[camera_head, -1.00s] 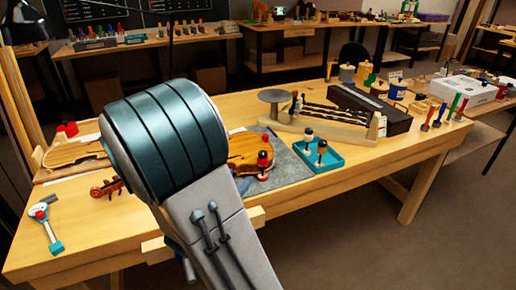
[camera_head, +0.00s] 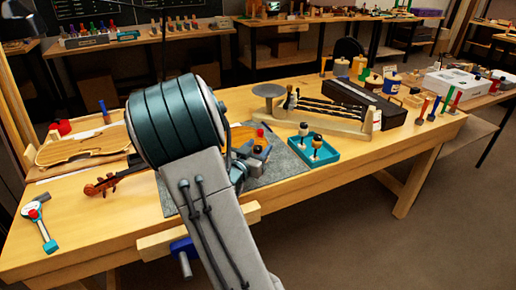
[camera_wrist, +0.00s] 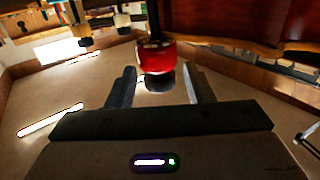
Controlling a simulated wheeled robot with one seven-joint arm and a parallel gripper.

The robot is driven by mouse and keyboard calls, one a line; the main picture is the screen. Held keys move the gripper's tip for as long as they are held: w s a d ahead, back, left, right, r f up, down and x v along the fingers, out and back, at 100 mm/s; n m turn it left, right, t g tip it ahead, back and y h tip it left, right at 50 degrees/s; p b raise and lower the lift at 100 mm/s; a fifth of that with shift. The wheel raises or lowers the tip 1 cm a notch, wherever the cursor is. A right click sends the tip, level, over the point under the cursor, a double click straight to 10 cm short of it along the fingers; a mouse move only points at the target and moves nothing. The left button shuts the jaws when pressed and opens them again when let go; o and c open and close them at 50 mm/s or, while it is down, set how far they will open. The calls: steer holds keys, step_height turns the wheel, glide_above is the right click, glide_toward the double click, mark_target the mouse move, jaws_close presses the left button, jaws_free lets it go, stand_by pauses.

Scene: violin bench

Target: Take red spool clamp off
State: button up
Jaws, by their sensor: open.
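The red spool clamp (camera_wrist: 156,58) stands between the two open fingers of my gripper (camera_wrist: 160,88) in the wrist view. Its red lower end and a dark knob below it show there, beside the edge of the reddish-brown violin body (camera_wrist: 235,25). I cannot tell whether the fingers touch the clamp. In the head view the clamp's red top (camera_head: 260,133) shows just right of my arm, over the violin on the grey mat (camera_head: 292,165). My arm hides most of the violin there.
A teal tray (camera_head: 325,157) holding other spool clamps stands right of the mat. A violin plate (camera_head: 85,148) and a scroll (camera_head: 100,186) lie to the left. A long dark box (camera_head: 365,102) and a stand with bows sit behind. The front right of the bench is clear.

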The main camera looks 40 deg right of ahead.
steer(key=c, duration=1)
steer(key=n+t+y+b, duration=0.1)
steer(key=n+t+b, duration=0.1)
steer(key=b, duration=0.1)
steer(key=shift+d+t, duration=0.15)
steer(key=shift+t, duration=0.15)
steer(key=shift+n+t+y+b, duration=0.4)
steer(key=shift+t+y, duration=0.1)
steer(key=shift+y, duration=0.1)
steer(key=shift+r, duration=0.1)
steer(key=o, duration=1)
